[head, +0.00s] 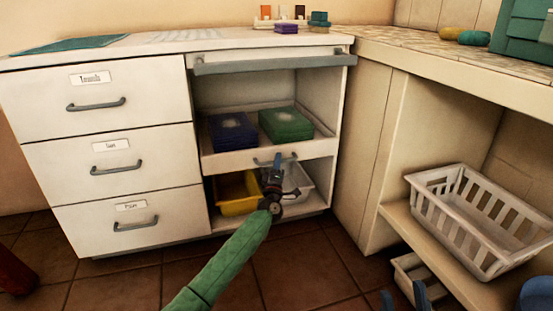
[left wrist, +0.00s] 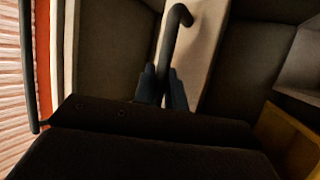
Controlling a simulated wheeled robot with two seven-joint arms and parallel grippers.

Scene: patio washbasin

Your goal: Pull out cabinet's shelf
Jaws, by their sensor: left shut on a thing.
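The cabinet's shelf (head: 225,163) is a white tray with a low front panel, in the open right bay of the white cabinet. It carries dark blue and green folded stacks. Its grey bar handle (head: 264,162) sits mid-panel and also shows in the left wrist view (left wrist: 181,15). My left gripper (head: 279,165) is at this handle, its two fingers (left wrist: 163,78) shut on the bar, covering part of it. The shelf front looks about flush with the cabinet front. My right gripper (head: 405,299) shows only at the bottom edge, its fingers apart and empty.
Below the shelf stand a yellow bin (head: 236,192) and a whitish bin (head: 297,180). Three closed drawers (head: 110,160) are left of the bay. A side wall (head: 365,150) borders it on the right, with a white basket (head: 480,215) beyond. The tiled floor in front is mostly clear.

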